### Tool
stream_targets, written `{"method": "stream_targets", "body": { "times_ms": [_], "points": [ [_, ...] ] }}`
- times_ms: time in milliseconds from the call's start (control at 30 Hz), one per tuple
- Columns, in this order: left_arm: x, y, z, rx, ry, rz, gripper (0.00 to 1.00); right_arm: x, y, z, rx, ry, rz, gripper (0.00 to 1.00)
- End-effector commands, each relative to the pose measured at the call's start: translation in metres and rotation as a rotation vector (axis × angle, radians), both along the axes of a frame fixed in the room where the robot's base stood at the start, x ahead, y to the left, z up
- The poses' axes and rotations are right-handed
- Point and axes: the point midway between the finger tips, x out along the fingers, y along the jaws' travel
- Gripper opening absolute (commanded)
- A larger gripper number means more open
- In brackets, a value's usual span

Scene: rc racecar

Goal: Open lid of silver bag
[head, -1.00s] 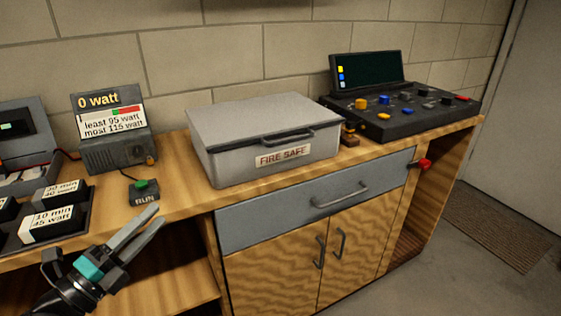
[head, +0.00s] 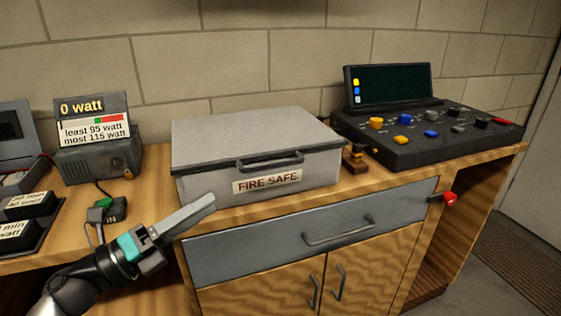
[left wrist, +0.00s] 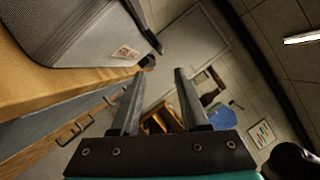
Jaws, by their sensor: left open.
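The silver bag (head: 225,188), a grey box-like case labelled "FIRE SAFE", sits on the wooden bench. Its lid (head: 255,135) is shut, and a dark handle (head: 270,162) is at the lid's front edge. The bag also shows at the upper left of the left wrist view (left wrist: 85,40). My left gripper (head: 205,207) is in front of the bag's lower left front, pointing right, apart from the handle. In the left wrist view its two fingers (left wrist: 157,80) are spread with nothing between them. My right gripper is in neither view.
A watt meter (head: 95,140) and a run button (head: 107,207) are to the left. A black control console (head: 430,135) stands to the right, with a small wooden block (head: 355,162) beside the bag. A grey drawer (head: 270,245) with a handle is below.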

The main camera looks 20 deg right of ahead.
Motion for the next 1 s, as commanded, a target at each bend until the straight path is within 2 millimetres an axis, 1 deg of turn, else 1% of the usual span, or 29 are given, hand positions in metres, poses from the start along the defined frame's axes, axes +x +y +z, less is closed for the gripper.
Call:
{"method": "stream_targets", "body": {
  "times_ms": [167,267,400,600,800,1000],
  "points": [
    [0.01,-0.027,0.008,-0.003,-0.003,-0.002,0.45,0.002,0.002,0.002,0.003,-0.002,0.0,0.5],
    [0.018,-0.048,0.012,-0.003,-0.004,-0.002,0.45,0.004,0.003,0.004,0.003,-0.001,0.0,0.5],
    [0.029,-0.076,0.018,-0.004,-0.003,-0.002,0.45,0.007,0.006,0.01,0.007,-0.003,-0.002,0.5],
    [0.042,-0.111,0.026,-0.001,-0.003,-0.002,0.45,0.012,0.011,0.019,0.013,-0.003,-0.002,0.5],
    [0.049,-0.129,0.03,-0.001,0.0,0.001,0.45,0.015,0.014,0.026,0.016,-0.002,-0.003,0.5],
    [0.051,-0.134,0.031,0.0,0.0,0.0,0.45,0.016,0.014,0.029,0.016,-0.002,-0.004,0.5]
  ]
}}
